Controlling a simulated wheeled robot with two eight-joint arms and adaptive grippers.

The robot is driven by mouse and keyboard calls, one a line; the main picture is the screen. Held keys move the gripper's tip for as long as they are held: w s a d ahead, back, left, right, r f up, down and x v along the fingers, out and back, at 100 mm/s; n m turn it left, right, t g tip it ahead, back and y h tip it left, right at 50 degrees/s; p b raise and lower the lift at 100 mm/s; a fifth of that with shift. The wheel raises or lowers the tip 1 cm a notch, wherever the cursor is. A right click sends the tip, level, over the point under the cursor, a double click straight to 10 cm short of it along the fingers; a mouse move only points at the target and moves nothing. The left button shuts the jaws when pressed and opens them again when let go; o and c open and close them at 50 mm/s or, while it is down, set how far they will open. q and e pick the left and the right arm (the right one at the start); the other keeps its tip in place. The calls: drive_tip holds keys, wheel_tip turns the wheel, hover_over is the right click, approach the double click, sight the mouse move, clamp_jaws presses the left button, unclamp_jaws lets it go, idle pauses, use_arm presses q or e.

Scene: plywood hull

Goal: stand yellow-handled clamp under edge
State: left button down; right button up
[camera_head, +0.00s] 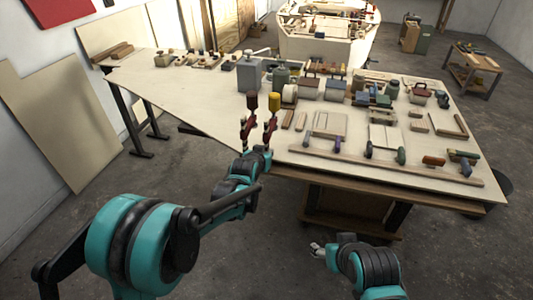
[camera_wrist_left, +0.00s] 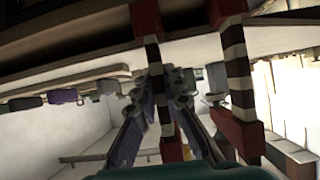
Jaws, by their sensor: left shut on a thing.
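The yellow-handled clamp (camera_head: 273,103) stands upright near the table's front left edge, its yellow handle on top and its red part below. My left gripper (camera_head: 260,153) is at its lower end, below the handle. In the left wrist view the fingers (camera_wrist_left: 168,100) are shut around a dark-and-light striped bar (camera_wrist_left: 153,60) with a red end, which I take to be this clamp. A brown-handled clamp (camera_head: 251,101) stands close beside it on the left; its striped bar (camera_wrist_left: 236,70) shows beside the fingers. My right gripper (camera_head: 318,249) is low in front of the table, apart from everything.
The plywood table (camera_head: 200,105) holds many tools and blocks. A grey box (camera_head: 249,75) stands behind the two upright clamps. Open floor lies in front.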

use_arm(q)
drive_tip(key=c, duration=1.6)
unclamp_jaws()
drive_tip(key=shift+o, duration=0.2)
